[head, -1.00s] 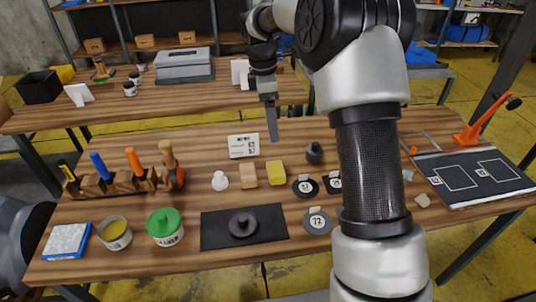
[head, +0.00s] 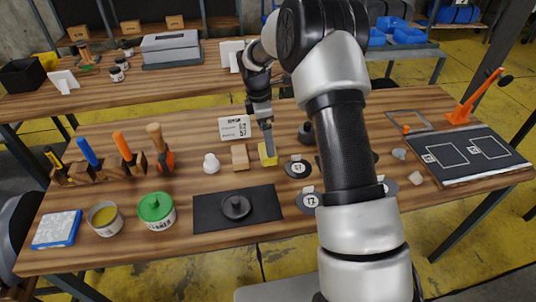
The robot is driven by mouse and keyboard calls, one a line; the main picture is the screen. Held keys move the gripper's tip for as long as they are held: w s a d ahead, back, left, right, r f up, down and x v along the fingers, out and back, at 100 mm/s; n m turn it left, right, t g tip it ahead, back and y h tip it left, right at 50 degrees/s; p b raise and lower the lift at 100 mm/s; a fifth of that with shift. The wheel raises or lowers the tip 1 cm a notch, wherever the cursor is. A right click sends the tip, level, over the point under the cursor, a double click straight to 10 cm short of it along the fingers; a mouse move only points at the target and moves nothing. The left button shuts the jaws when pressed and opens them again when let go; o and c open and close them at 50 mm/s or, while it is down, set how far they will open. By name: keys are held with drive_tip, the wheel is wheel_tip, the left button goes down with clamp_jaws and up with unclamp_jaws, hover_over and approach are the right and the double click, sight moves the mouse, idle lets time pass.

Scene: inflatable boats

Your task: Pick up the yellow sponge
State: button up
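The yellow sponge (head: 268,155) is a small yellow block on the wooden table, right of a tan block (head: 240,157). My gripper (head: 270,150) points down at the sponge, and its finger covers part of the sponge's top. I see only one finger edge-on, so its opening does not show. I cannot tell whether the finger touches the sponge or is just in front of it.
A white label card (head: 235,128) stands behind the blocks. A white knob-like piece (head: 211,163) is to the left and a dark round piece (head: 305,133) to the right. A black mat (head: 267,205) lies in front, with round grey discs (head: 297,168) beside it.

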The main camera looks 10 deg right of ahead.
drive_tip(key=f, duration=0.5)
drive_tip(key=shift+d, duration=0.2)
drive_tip(key=shift+r, duration=0.1)
drive_tip(key=shift+c, duration=0.4)
drive_tip(key=c, duration=1.1)
drive_tip(key=shift+o, duration=0.2)
drive_tip(key=shift+r, duration=0.15)
wheel_tip(320, 180, up, 10)
drive_tip(key=shift+p, duration=0.3)
